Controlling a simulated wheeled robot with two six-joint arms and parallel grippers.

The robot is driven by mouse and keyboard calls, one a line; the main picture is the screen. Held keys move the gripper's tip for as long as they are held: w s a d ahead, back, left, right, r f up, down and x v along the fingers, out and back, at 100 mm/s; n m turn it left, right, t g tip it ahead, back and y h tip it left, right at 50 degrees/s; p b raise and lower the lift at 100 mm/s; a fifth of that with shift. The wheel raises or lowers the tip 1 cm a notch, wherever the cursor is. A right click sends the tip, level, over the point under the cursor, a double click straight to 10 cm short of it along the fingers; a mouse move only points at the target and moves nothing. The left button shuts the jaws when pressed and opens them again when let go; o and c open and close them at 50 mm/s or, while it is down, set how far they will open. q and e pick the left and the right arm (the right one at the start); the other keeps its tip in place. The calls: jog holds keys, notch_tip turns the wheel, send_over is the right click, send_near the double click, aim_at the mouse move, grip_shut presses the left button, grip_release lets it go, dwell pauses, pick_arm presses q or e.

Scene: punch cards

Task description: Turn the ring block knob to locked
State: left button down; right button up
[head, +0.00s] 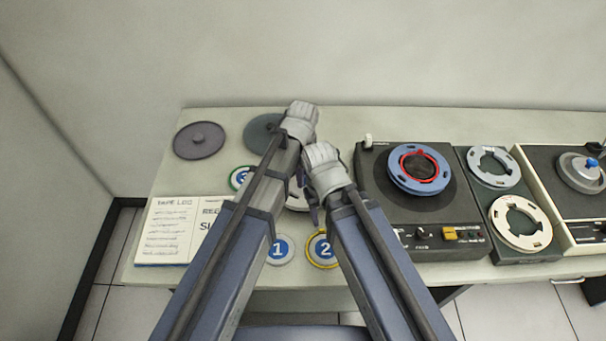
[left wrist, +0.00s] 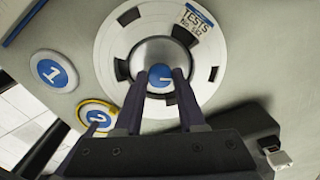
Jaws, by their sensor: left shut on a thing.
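In the left wrist view a blue knob (left wrist: 159,74) with a white mark sits on a silver hub (left wrist: 158,53). The hub stands in the middle of a white reel (left wrist: 113,43) with dark slots and a "TESTS" label. My left gripper (left wrist: 160,80) is shut on the knob, one finger on each side. In the head view the reel is mostly hidden by my arms and the knob does not show.
Badges marked 1 (head: 279,249) and 2 (head: 323,249) lie in front of the reel. A paper log (head: 165,228) is at left. A dark deck with a blue reel (head: 418,168) stands close on the right. A grey disc (head: 199,140) lies at back left.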

pick_arm(q)
jog(key=shift+m, duration=0.4)
jog(key=c, duration=0.5)
grip_release()
jog(key=shift+r, duration=0.15)
pick_arm(e)
jog(key=shift+r, duration=0.1)
pick_arm(q)
notch_tip(320, 180, up, 8)
jog(key=p, duration=0.8)
jog(key=shift+f, duration=0.2)
pick_arm(e)
notch_tip(320, 180, up, 8)
jog(key=shift+f, duration=0.2)
